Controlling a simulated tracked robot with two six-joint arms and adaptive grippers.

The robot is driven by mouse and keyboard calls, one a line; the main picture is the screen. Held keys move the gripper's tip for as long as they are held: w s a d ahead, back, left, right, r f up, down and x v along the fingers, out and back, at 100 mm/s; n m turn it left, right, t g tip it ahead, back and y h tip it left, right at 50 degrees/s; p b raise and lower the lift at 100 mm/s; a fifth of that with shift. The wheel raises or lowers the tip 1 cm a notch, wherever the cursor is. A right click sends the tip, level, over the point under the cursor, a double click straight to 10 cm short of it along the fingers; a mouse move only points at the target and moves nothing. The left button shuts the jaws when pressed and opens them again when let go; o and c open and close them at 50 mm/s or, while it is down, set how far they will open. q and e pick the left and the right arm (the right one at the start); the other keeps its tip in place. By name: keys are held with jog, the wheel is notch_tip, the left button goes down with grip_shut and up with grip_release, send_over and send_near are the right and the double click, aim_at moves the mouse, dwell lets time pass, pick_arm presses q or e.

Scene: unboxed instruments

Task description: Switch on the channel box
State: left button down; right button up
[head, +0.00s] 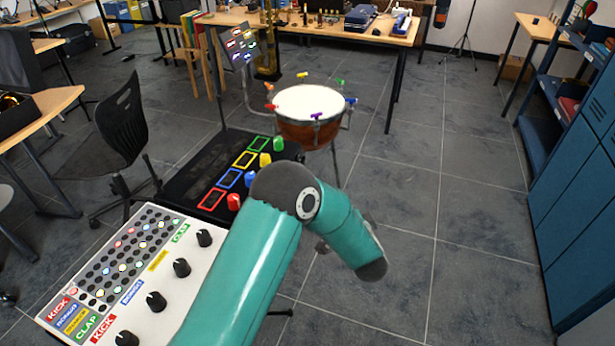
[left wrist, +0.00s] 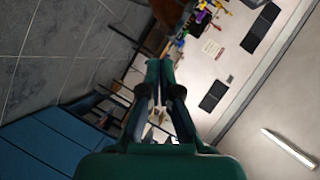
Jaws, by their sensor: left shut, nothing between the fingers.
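A white box (head: 62,314) with rows of lit buttons, black knobs and labels such as KICK and CLAP is at the lower left of the head view. Behind it lies a black panel (head: 190,180) with red, blue, yellow and green outlined rectangles and coloured knobs. I cannot tell which is the channel box, and no power switch is clear. My teal arm stands in front of both and hides their right parts. In the left wrist view my left gripper (left wrist: 159,72) is shut and empty, away from both boxes. My right gripper is not in view.
A drum (head: 312,104) with coloured clamps stands behind my arm. A small panel (head: 238,46) with coloured rectangles is farther back. A chair (head: 118,130) stands at left and blue cabinets (head: 580,190) at right. The tiled floor between is clear.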

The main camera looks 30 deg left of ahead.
pick_arm(q)
notch_tip(320, 180, up, 6)
jog(key=s+a+g+y+b, duration=0.1)
jog(key=a+g+y, duration=0.1)
jog(key=y, duration=0.2)
jog(key=shift+s+a+y, duration=0.15)
jog(key=shift+y, duration=0.25)
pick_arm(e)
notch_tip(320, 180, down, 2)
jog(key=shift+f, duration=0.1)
pick_arm(q)
jog(key=shift+a, duration=0.1)
send_near(299, 157)
jog(key=shift+w+a+f, duration=1)
jog(key=shift+w+a, duration=1.5)
jog(key=shift+a, duration=0.15)
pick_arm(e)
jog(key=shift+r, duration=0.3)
